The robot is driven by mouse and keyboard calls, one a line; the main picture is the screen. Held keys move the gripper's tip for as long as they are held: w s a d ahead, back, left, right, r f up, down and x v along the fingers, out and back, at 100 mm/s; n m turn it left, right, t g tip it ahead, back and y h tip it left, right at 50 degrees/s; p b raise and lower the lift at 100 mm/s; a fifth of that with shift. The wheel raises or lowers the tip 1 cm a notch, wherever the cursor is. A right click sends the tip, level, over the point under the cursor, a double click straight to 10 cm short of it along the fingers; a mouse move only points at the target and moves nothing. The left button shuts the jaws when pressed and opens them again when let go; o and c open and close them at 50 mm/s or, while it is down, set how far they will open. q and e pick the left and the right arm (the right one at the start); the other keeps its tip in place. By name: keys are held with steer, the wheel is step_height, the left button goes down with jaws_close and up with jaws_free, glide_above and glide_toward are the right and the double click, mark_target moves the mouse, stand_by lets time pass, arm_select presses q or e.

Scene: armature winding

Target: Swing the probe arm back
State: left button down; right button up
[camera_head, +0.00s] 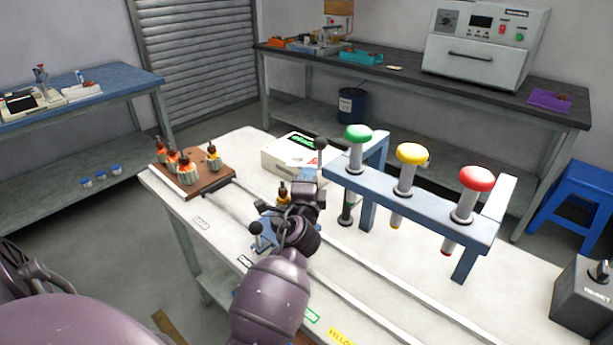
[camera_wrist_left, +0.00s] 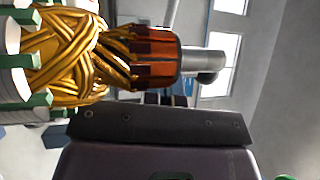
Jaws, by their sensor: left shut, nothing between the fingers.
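An armature (camera_head: 283,193) with a dark shaft stands in a blue fixture (camera_head: 268,226) on the white bench. It fills the upper left of the left wrist view (camera_wrist_left: 65,55), with gold windings, a copper commutator and a steel shaft. A lever with a black ball knob (camera_head: 320,143) rises just behind my left gripper (camera_head: 303,190). A second black knob (camera_head: 256,228) is at the fixture's near left. I cannot tell which belongs to the probe arm. My left gripper is shut and empty beside the armature; its wrist hides part of the fixture. My right gripper is not in view.
A blue frame (camera_head: 430,205) with green, yellow and red plungers stands to the right. A white box (camera_head: 290,155) with a green display is behind. A brown tray (camera_head: 205,181) of armatures sits at the left, and a dark switch box (camera_head: 580,300) at the right.

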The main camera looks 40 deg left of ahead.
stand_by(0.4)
arm_select(q)
steer(key=shift+w+a+f+b, duration=0.1)
steer(key=shift+w+a+b, duration=0.2)
steer(key=shift+w+a, duration=0.7)
steer(key=shift+d, duration=0.1)
steer(key=shift+r, duration=0.25)
